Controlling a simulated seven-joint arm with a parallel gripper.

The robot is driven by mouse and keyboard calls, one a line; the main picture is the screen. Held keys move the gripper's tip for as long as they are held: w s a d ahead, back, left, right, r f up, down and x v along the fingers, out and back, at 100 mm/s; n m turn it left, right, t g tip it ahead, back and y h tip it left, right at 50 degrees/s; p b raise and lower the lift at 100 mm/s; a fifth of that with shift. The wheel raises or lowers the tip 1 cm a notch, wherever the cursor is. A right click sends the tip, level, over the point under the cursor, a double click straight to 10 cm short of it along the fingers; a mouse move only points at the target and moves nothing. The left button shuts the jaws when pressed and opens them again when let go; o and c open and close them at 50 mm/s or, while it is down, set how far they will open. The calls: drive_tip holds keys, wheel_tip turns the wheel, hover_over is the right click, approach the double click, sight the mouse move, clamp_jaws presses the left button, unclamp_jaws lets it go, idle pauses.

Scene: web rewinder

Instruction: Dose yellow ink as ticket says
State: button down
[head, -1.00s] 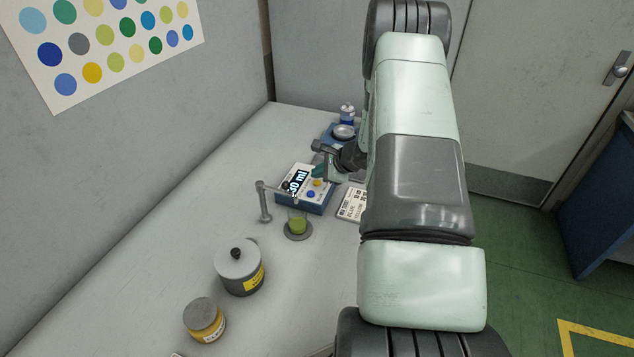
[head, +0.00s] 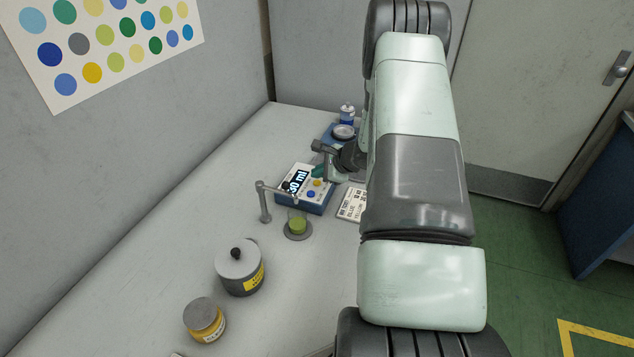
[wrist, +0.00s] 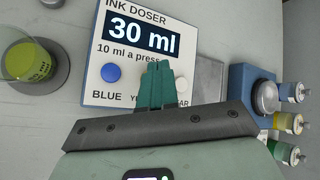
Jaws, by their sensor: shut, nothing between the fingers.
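The ink doser (head: 290,203) is a white-topped blue box, and its display reads 30 ml. The wrist view shows the doser panel (wrist: 103,62) with "10 ml a press", a blue button (wrist: 111,73) and labels partly covered. My gripper (wrist: 153,80) is shut and empty, its teal fingertips over the panel right of the blue button. In the head view a yellow button (head: 318,183) shows just below the fingertips (head: 318,172); I cannot tell if they touch. A beaker (head: 298,226) of yellow-green liquid stands under the spout (head: 277,189). The ticket (head: 351,205) is partly hidden by my arm.
A lidded grey pot (head: 240,268) with a yellow label and a yellow ink jar (head: 204,320) stand nearer on the bench. Behind the doser is a blue stand with a round dish (head: 344,131). Small blue, yellow and green bottles (wrist: 288,123) show at the right in the wrist view.

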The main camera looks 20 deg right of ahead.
sight(319, 183)
drive_tip(key=shift+f, duration=0.15)
drive_tip(key=shift+f, duration=0.3)
drive_tip(key=shift+f, duration=0.35)
idle(0.5)
idle(0.4)
drive_tip(key=shift+r, duration=0.8)
drive_tip(key=shift+r, duration=2.5)
